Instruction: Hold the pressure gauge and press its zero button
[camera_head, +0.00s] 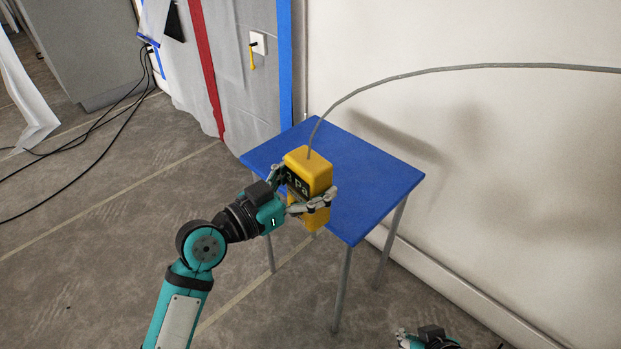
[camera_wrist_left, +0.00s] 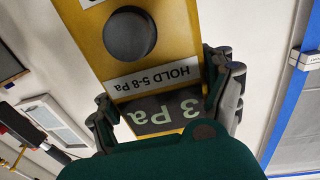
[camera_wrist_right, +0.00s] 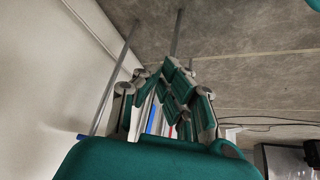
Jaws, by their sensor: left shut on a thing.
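The yellow box-shaped pressure gauge (camera_head: 312,165) is held upright in front of the blue table in the head view. My left gripper (camera_head: 305,185) is shut on its sides, below its top. In the left wrist view, the gauge appears upside down. Its dark display (camera_wrist_left: 160,112) reads "3 Pa", beside a white label (camera_wrist_left: 157,80) reading "HOLD 5-8 Pa". A round dark disc (camera_wrist_left: 130,35) is on the same face; I see no lettering on it. My right gripper (camera_head: 428,338) is low at the bottom edge, apart from the gauge. Its fingers (camera_wrist_right: 165,72) meet, holding nothing visible.
A grey hose (camera_head: 430,70) arcs from the gauge's top to the right edge. The blue table (camera_head: 375,175) has a bare top and stands by the white wall. Black cables (camera_head: 100,140) lie on the floor at left. The floor left of the table is mostly clear.

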